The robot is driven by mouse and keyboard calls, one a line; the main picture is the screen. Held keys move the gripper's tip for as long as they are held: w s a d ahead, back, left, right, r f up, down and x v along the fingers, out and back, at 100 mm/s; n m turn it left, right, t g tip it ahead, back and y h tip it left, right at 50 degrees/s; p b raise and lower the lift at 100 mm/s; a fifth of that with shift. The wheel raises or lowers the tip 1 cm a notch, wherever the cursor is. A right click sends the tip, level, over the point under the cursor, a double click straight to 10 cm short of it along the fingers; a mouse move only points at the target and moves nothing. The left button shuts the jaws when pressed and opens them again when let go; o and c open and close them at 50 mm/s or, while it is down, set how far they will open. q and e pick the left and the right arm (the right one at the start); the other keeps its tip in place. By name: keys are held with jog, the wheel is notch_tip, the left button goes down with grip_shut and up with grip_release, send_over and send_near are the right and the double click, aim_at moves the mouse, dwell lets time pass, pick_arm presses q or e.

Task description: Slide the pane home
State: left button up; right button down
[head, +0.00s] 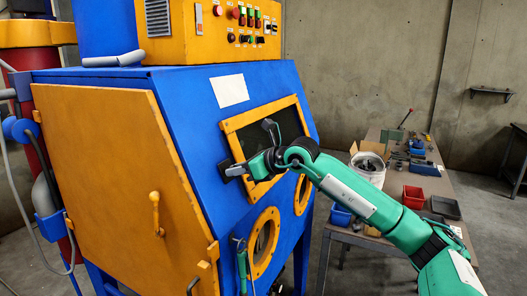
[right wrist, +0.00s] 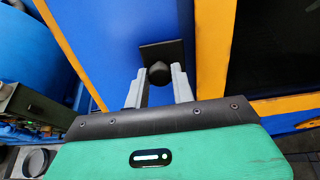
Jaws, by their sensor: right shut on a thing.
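The pane (head: 290,122) shows as a dark sheet within the yellow window frame (head: 230,126) on the sloped blue front of the cabinet. In the right wrist view the dark pane (right wrist: 280,45) lies right of the frame's yellow bar (right wrist: 214,50). A black square plate (right wrist: 160,52) with a round dark knob (right wrist: 159,74) sits just left of that bar, against the blue face. My right gripper (head: 232,171) is at the frame's lower left; its grey fingers (right wrist: 158,88) are shut on the knob. My arm hides part of the pane. My left gripper is not in view.
A yellow side door (head: 115,170) with a handle fills the cabinet's left side. Yellow-ringed round ports (head: 264,243) lie below the window. A control box (head: 215,30) stands on top. A workbench (head: 440,185) with bins and a white bucket (head: 367,168) stands right.

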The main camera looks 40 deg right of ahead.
jog(key=shift+w+d+r, duration=0.1)
jog(key=shift+w+d, duration=0.15)
jog(key=shift+d, duration=0.4)
jog(key=shift+w+d+f, duration=0.1)
jog(key=shift+w+d, duration=0.15)
jog(key=shift+d, duration=0.35)
jog(key=shift+w+d+r, duration=0.1)
jog(key=shift+w+d, duration=0.15)
jog(key=shift+d, duration=0.4)
jog(key=c, duration=1.1)
grip_release()
jog(key=b+v, duration=1)
jog(key=v, duration=0.4)
jog(key=shift+b, duration=0.4)
